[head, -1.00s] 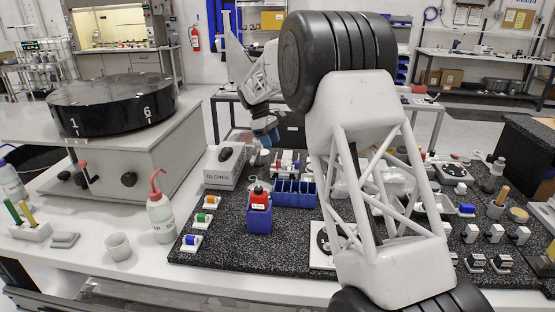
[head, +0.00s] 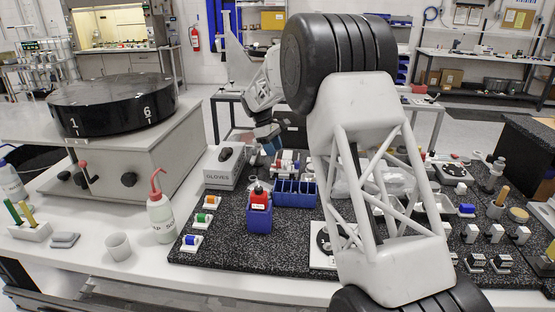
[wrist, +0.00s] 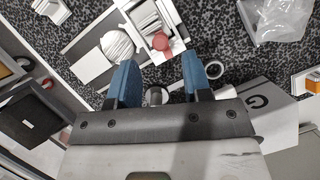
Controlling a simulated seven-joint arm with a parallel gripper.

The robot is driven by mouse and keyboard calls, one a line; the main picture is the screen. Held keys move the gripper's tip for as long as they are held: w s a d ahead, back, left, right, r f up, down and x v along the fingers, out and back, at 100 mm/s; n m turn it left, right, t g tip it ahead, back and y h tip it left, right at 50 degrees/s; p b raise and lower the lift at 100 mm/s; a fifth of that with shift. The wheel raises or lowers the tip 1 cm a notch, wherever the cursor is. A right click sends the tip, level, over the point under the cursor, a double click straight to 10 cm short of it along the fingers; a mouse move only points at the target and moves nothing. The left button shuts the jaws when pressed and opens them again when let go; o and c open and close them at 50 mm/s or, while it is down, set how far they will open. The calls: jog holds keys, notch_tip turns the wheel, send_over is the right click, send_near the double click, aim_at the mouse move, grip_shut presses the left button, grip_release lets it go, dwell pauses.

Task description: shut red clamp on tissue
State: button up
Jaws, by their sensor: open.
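In the wrist view a small red part (wrist: 160,41), which looks like the red clamp, sits on a pale fixture beyond my fingertips. In the head view a small red part (head: 297,165) shows on a white fixture below my gripper. A white, finely striped round piece (wrist: 117,45) lies left of the red part in the wrist view; I cannot tell whether it is the tissue. My gripper (wrist: 159,75) is open, its two blue fingers apart with nothing held between them. In the head view my gripper (head: 268,140) hangs above the back of the dark mat.
The gloves box (head: 222,172) stands left of my gripper. A blue divided bin (head: 294,194) and a blue holder with a red-topped bottle (head: 259,213) are in front. Clear crumpled plastic (wrist: 280,20) lies at upper right in the wrist view.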

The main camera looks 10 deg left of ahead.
aim_at(278, 160)
jog(key=shift+x, duration=2.35)
grip_shut()
